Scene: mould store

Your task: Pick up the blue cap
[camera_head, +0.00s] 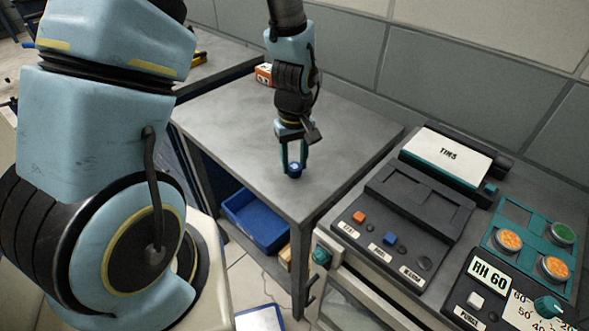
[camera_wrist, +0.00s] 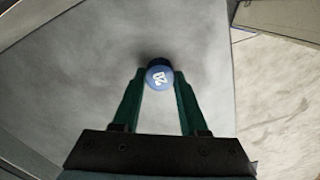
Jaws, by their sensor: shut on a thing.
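The blue cap (camera_head: 295,171) is a small round piece near the front edge of the grey table (camera_head: 232,128). A dark shadow lies just beyond the cap. I cannot tell whether the cap touches the table top.
An orange box (camera_head: 264,74) is at the table's back. A blue bin (camera_head: 256,219) sits on a shelf below. The table around my gripper is clear.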

